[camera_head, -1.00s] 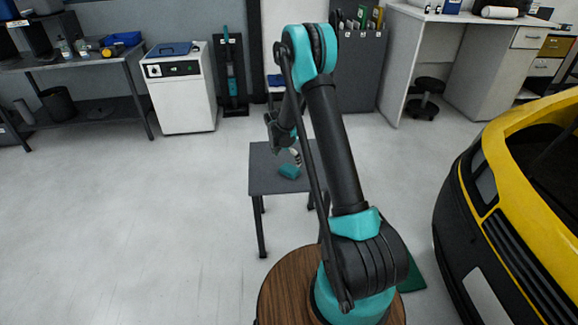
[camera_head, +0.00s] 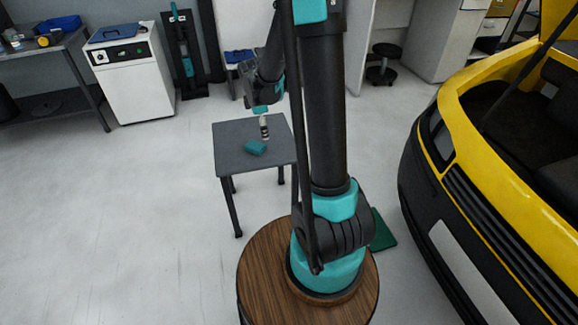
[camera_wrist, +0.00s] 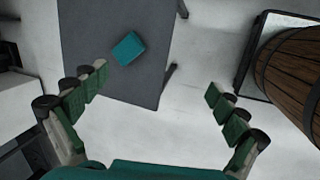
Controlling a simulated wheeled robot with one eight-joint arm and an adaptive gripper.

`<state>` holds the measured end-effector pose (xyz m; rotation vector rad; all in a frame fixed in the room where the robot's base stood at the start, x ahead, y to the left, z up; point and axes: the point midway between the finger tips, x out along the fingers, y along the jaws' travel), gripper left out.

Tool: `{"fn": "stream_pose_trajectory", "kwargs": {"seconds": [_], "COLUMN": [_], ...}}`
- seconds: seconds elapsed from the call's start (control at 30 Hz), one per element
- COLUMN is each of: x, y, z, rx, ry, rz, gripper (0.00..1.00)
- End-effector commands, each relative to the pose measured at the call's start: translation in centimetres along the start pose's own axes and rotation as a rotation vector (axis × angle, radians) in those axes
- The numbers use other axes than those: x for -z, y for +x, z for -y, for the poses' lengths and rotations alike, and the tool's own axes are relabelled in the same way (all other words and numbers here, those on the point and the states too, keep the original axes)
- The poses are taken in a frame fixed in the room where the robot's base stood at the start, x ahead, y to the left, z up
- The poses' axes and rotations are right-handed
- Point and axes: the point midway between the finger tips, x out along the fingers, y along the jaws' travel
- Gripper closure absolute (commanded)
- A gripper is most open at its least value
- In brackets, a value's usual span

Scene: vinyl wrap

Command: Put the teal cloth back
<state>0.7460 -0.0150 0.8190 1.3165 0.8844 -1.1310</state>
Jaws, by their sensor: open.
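The teal cloth (camera_head: 255,148) is a small folded block lying on a small grey table (camera_head: 228,158). In the wrist view the cloth (camera_wrist: 128,48) lies near the table's edge, beyond the left finger's tip. My gripper (camera_wrist: 155,80) is open and empty, its two fingers spread wide, and the cloth is not between them. In the head view my gripper (camera_head: 264,128) hangs above the table, just right of the cloth and apart from it as far as I can tell; one finger shows clearly there.
A yellow car (camera_head: 500,170) with an open hatch stands at the right. A white cabinet (camera_head: 130,75) and a workbench (camera_head: 40,48) stand at the back left. A dark green mat (camera_head: 382,230) lies on the floor near my base. The floor left of the table is clear.

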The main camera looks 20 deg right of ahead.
Motion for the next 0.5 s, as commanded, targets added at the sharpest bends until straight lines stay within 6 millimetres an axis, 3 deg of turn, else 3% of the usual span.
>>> {"fn": "stream_pose_trajectory", "kwargs": {"seconds": [0.2,0.5], "x": [-2.6,-4.9], "y": [-4.3,-7.3], "z": [6.8,16.9], "rx": [-0.015,-0.008], "ry": [0.435,1.04], "rz": [-0.047,-0.121], "gripper": [0.03,0.03]}}
